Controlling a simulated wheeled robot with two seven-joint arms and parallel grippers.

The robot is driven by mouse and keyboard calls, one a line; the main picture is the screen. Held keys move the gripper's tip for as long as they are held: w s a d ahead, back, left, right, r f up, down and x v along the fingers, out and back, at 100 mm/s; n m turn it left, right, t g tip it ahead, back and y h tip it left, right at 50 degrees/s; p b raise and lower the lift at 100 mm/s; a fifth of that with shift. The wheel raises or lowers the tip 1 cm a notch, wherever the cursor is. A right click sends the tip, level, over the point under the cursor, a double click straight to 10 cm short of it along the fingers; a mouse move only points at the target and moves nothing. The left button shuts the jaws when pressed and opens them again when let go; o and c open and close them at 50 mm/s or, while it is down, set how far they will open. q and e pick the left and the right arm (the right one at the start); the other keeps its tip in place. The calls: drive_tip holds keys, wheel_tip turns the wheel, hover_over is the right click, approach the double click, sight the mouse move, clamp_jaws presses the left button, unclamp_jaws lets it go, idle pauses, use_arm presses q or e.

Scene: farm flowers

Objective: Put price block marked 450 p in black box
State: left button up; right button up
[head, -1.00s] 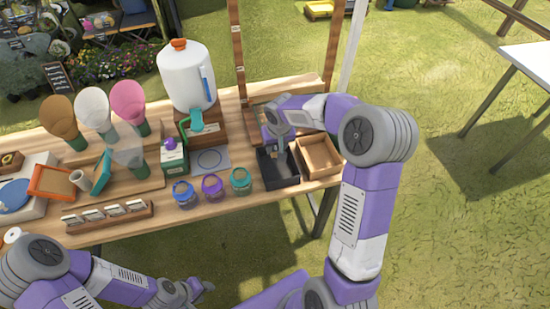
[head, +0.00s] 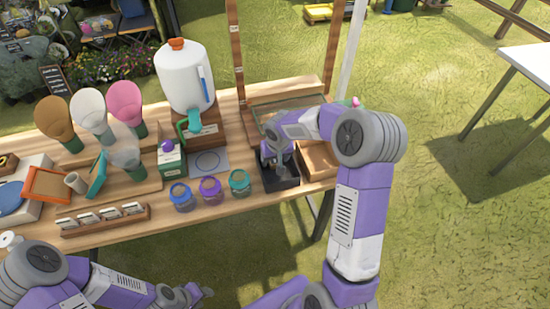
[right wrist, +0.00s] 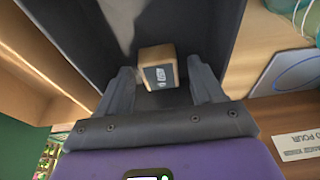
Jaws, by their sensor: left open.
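The black box (head: 283,184) stands near the right end of the wooden table, partly hidden by my right arm. My right gripper (right wrist: 162,80) points down into it with its fingers spread. A small wooden price block (right wrist: 158,55) with a dark, marked face lies in the black box, just beyond and between the fingertips, with a gap on each side. The marking is too small to read for sure. In the head view the right gripper (head: 277,160) is over the box and the block is hidden. My left gripper (head: 193,292) is open and empty in front of the table.
A wooden tray (head: 318,160) stands right beside the black box. Three jars, blue (head: 181,196), purple (head: 210,188) and teal (head: 239,182), stand left of it. A white dispenser (head: 185,80) is behind. A card rack (head: 105,219) lies along the front left edge.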

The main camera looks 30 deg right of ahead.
drive_tip(key=shift+r, duration=0.2)
drive_tip(key=p+v, duration=0.3)
drive_tip(key=v, duration=0.9)
